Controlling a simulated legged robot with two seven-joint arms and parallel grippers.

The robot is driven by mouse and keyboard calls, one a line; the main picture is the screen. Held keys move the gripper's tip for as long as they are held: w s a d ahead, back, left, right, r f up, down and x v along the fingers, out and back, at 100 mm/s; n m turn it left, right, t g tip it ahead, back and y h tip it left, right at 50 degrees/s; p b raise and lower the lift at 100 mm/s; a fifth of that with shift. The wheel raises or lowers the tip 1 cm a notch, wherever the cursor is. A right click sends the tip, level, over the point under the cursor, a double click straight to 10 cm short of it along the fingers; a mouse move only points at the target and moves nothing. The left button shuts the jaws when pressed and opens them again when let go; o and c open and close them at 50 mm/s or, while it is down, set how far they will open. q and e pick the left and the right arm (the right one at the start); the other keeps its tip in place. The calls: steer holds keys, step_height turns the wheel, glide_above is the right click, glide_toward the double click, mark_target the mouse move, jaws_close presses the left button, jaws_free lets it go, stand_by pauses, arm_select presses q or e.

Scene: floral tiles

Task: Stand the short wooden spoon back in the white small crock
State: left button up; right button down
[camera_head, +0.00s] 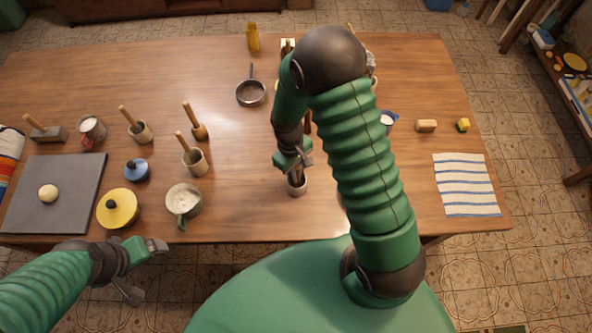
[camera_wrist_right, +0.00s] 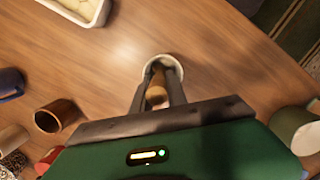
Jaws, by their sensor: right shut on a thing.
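The white small crock (camera_head: 297,189) stands near the front edge of the table, directly below my right gripper (camera_head: 302,163). My right gripper also shows in the right wrist view (camera_wrist_right: 160,90), shut on the short wooden spoon (camera_wrist_right: 156,92). The crock's pale rim (camera_wrist_right: 178,66) shows just beyond the fingertips, and the spoon lines up with its opening. How deep the spoon's far end reaches is hidden by the fingers. My left gripper (camera_head: 146,270) is open and empty, off the table's front edge at the left.
A pan (camera_head: 251,94) lies behind. A striped cloth (camera_head: 466,185) lies right. My right arm hides part of the table.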

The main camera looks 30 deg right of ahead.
mark_target(298, 166)
steer(key=c, duration=0.6)
jaws_free()
stand_by(0.7)
steer(key=shift+r+p, duration=4.1)
steer(key=shift+r, duration=0.45)
steer(key=s+a+r+m+t+b, duration=0.2)
steer(key=s+a+r+t+b, duration=0.2)
steer(key=r, duration=0.5)
steer(key=shift+s+a+b, duration=0.3)
steer(key=shift+s+a, duration=0.05)
steer(key=shift+s, duration=0.05)
